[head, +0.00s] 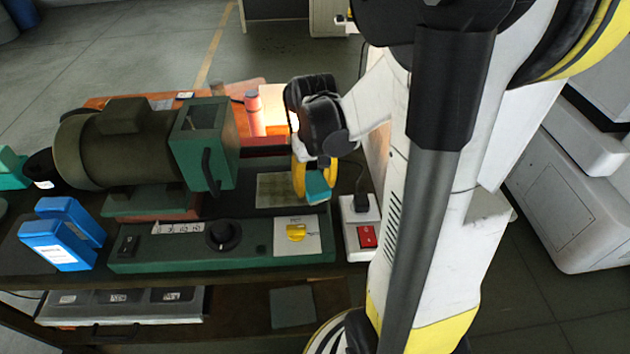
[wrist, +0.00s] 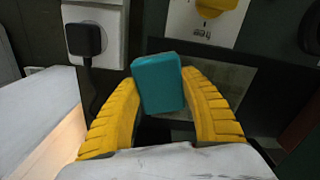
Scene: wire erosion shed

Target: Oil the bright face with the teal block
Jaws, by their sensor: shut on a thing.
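The teal block (wrist: 158,84) is held between the two yellow ribbed fingers of my gripper (wrist: 160,98). In the head view the block (head: 318,187) hangs below the fingers of my gripper (head: 308,178). A dull grey-green rectangular plate (head: 278,190) lies just left of the block; it may be the bright face. It also shows in the wrist view (wrist: 232,82), partly hidden by the right finger. The block appears above the bench there; I cannot tell whether it touches anything.
A green control panel (head: 190,245) with a black knob and yellow switch runs along the front. A power strip (head: 362,228) with a plug and red switch stands right. The green motor (head: 120,150), blue boxes (head: 60,240) and a pink bottle (head: 254,115) stand around.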

